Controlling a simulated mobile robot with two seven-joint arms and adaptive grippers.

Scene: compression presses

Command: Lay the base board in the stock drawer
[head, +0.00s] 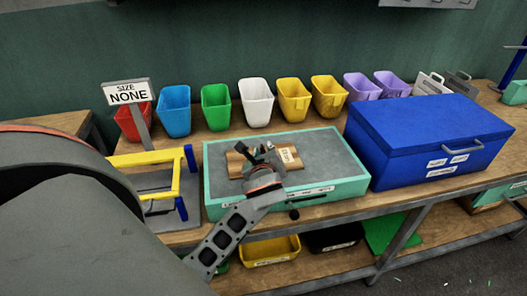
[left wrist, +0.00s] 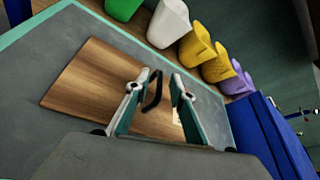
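The base board (head: 293,157) is a flat brown wooden board with a small white label. It lies on the grey top of a teal-edged box (head: 343,187) in the middle of the bench. The box front has a label too small to read and a black knob. In the left wrist view the board (left wrist: 95,85) has a black upright handle (left wrist: 152,90). My left gripper (head: 262,158) is over the board and hides part of it. Its fingers (left wrist: 161,88) stand apart on either side of the handle, with a gap showing. My right gripper is not in view. I cannot tell which part is the stock drawer.
A blue lidded box (head: 425,142) with a metal handle stands close on the right. A yellow-and-blue frame (head: 150,160) and a "SIZE NONE" sign (head: 128,92) are at the left. Several coloured bins (head: 256,102) line the back. A lower shelf holds a yellow bin (head: 270,251).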

